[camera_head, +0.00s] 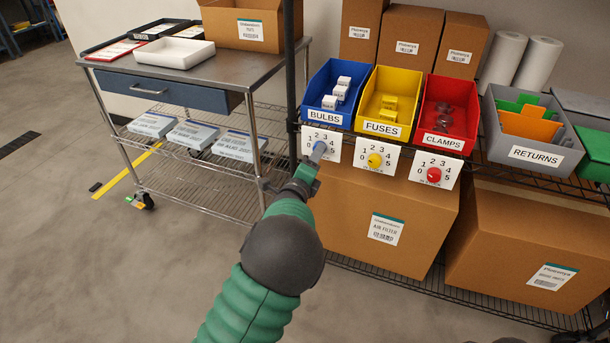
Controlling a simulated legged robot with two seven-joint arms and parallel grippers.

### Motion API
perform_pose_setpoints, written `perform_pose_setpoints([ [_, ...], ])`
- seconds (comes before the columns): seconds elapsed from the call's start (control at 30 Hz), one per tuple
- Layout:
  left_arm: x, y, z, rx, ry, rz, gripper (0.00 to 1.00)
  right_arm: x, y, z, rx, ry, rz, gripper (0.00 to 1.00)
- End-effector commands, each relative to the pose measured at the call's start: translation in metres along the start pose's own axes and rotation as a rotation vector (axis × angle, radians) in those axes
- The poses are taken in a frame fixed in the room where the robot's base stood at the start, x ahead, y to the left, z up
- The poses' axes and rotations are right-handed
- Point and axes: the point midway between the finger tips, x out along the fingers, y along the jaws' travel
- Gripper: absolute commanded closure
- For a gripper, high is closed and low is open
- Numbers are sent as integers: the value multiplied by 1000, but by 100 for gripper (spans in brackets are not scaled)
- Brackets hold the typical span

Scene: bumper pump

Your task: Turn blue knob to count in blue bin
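The blue knob (319,149) sits on a white dial card (332,158) under the blue bin, on the shelf front. The knob's pointing direction is unclear. The blue bin (312,109), labelled BULBS, holds what look like three small white boxes (340,92). My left gripper (312,162) is at the knob, reaching up from below. Its fingers are too small and dark to tell whether they grip the knob. My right gripper is not in view.
A yellow bin (383,127) and red bin (443,141) stand right of the blue one, with yellow (375,160) and red (434,175) knobs below. A grey RETURNS bin (528,153) is farther right. A dark post (289,60) and steel cart (230,70) are left.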

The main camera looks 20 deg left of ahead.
Motion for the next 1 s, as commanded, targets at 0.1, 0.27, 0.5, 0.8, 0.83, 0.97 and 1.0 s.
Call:
perform_pose_setpoints([
  [0.1,-34,-5,2,-3,0,3,45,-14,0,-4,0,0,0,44],
  [0.27,-82,-3,1,-2,1,5,45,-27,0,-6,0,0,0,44],
  [0.5,-134,0,-1,-1,2,5,45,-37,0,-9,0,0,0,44],
  [0.8,-145,2,-2,0,2,3,45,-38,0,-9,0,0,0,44],
  [0.83,-145,2,-1,0,2,3,45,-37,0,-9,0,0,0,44],
  [0.97,-146,5,2,-13,3,12,45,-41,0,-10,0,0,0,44],
  [1.0,-148,10,5,-33,4,25,45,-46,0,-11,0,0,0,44],
])
